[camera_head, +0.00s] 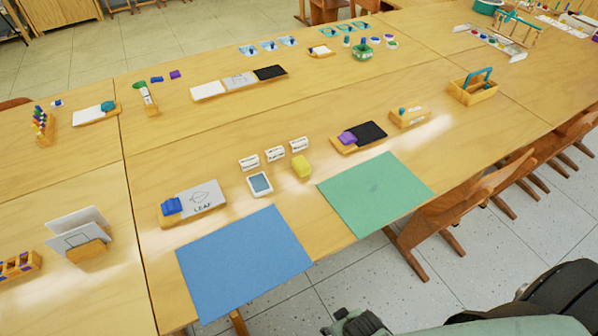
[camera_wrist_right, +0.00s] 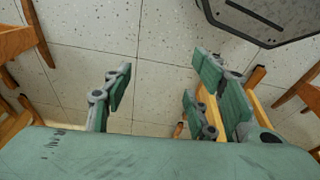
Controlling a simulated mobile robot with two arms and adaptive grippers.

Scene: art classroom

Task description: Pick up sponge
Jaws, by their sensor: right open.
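A small yellow block that looks like the sponge (camera_head: 301,166) lies on the wooden table, behind the gap between the blue mat and the green mat. Nothing touches it from above. My right gripper (camera_wrist_right: 158,98) is open and empty in the right wrist view, with floor and chair parts beyond its fingers. In the head view, part of my right arm shows at the bottom right, off the table's near edge and well away from the sponge. My left gripper is not in view.
A small white device with a grey screen (camera_head: 260,184) and white label blocks (camera_head: 275,154) stand close to the sponge. A blue mat (camera_head: 245,262) and a green mat (camera_head: 375,193) lie in front. Wooden chairs (camera_head: 455,212) line the near right edge.

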